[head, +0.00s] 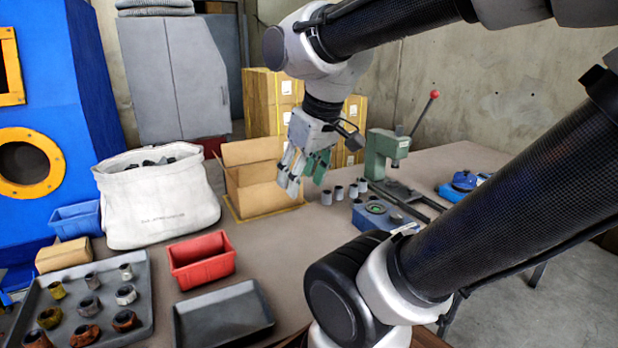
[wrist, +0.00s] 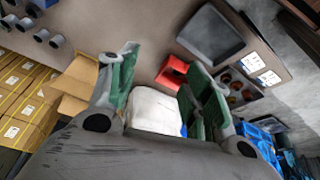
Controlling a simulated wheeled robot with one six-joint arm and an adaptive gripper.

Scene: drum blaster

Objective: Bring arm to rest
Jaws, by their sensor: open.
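My gripper (head: 305,170) hangs in the air above the table (head: 262,242), in front of the open cardboard box in the head view. Its fingers have green inner pads and point downward. In the wrist view my gripper (wrist: 160,85) has its two fingers spread wide apart, with nothing between the pads. The white sack and red bin show beyond the gap. My arm reaches in from the upper right of the head view, with the lower link and a joint filling the right foreground.
The table holds a white sack (head: 160,205), red bin (head: 201,262), empty grey tray (head: 222,318), tray of fittings (head: 150,300), cardboard box (head: 268,200), several grey cylinders (head: 339,193) and a green press (head: 385,150). A blue cabinet (head: 85,70) stands left. Bare tabletop lies around mid-table.

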